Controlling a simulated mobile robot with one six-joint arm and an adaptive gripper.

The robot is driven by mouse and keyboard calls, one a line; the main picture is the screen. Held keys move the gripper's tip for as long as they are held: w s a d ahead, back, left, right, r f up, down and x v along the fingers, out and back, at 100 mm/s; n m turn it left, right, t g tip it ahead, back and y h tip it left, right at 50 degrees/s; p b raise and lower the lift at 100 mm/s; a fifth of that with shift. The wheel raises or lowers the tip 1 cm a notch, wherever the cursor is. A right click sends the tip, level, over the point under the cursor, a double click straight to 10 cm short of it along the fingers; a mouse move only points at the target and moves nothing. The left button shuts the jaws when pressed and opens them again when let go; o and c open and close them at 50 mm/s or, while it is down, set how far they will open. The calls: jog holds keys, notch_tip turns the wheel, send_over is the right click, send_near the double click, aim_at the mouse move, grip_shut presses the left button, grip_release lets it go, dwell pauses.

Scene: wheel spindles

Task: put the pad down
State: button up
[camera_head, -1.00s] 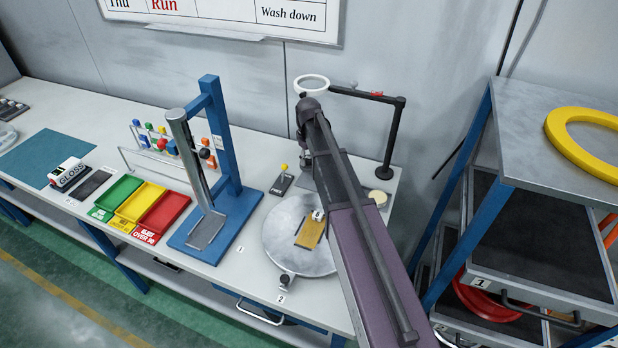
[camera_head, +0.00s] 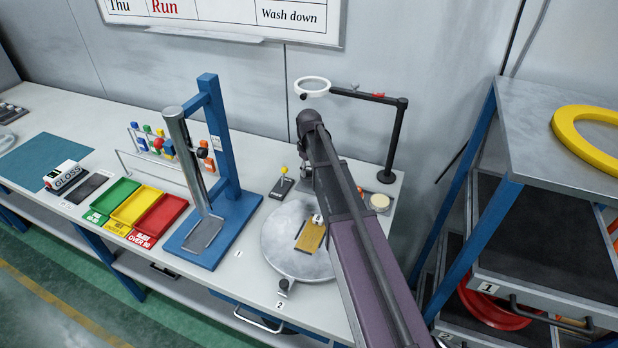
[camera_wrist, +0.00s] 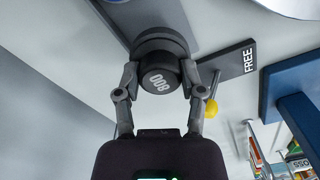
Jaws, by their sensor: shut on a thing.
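The pad is a dark round block (camera_wrist: 160,75) with "800" printed on its side, upside down in the wrist view. My gripper (camera_wrist: 160,84) is shut on it, one finger on each side. The pad overlaps the edge of a grey plate (camera_wrist: 122,10) in the wrist view; I cannot tell whether it touches it. In the head view my arm hides the pad and most of my gripper.
A round grey turntable (camera_head: 285,255) carries a brown piece (camera_head: 310,237). A ring magnifier (camera_head: 312,86) on a black post and a cream disc (camera_head: 380,201) stand nearby.

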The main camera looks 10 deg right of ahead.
aim_at(309, 176)
jog(key=shift+f+b, duration=1.3)
jog(key=shift+f, duration=0.25)
jog(key=shift+f, duration=0.15)
jog(key=o, duration=1)
jog(key=shift+r, duration=0.25)
notch_tip(309, 176, up, 12)
jog(key=p, duration=1.2)
